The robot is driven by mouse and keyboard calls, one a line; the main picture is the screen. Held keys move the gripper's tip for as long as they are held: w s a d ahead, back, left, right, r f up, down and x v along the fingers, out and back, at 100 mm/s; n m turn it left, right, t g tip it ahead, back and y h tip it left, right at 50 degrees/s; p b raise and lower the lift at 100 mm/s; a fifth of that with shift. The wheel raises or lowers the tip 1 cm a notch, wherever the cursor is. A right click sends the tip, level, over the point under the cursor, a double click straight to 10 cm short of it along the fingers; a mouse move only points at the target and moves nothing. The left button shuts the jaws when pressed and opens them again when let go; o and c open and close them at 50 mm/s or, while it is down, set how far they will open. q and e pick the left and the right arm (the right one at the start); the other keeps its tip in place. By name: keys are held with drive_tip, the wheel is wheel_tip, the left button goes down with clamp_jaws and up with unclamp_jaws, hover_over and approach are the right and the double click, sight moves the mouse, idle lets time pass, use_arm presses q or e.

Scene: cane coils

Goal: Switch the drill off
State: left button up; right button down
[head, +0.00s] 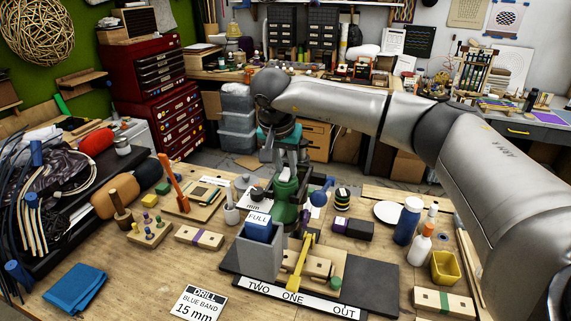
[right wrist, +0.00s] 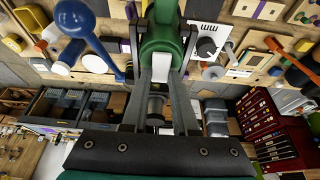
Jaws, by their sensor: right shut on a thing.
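The green drill (head: 284,192) stands upright behind a grey box on the bench. My right gripper (head: 287,160) reaches down onto its top. In the right wrist view, the fingers of my right gripper (right wrist: 162,48) are shut on the green drill (right wrist: 160,38), one on each side. A blue ball-ended lever (head: 319,198) sticks out beside it; it also shows in the right wrist view (right wrist: 76,18). I cannot make out a switch on the drill. A card (head: 200,305) reads "DRILL BLUE BAND 15 mm". My left gripper is out of view.
A grey box (head: 258,262) with a blue block marked "FULL" stands in front of the drill. A yellow lever (head: 299,265) is close to its right, above a strip (head: 290,297) reading "TWO ONE OUT". Bottles (head: 407,221) stand to the right. Bare bench shows at front left.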

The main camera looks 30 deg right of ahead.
sight(286, 172)
drive_tip(key=shift+w+d+r+g+y+p, duration=0.1)
drive_tip(key=shift+w+d+g+y+p, duration=0.15)
drive_tip(key=shift+g+y+p, duration=0.65)
drive_tip(key=shift+w+d+y+p, duration=0.1)
drive_tip(key=shift+d+y+p, duration=0.05)
drive_tip(key=shift+y+p, duration=0.35)
drive_tip(key=shift+g, duration=0.3)
drive_tip(key=c, duration=0.7)
unclamp_jaws()
drive_tip(key=r+b, duration=0.1)
drive_tip(key=r, duration=0.6)
drive_tip(key=r+b, duration=0.1)
drive_tip(key=r, duration=0.7)
drive_tip(key=shift+s+a, duration=0.2)
drive_tip(key=shift+f, duration=0.1)
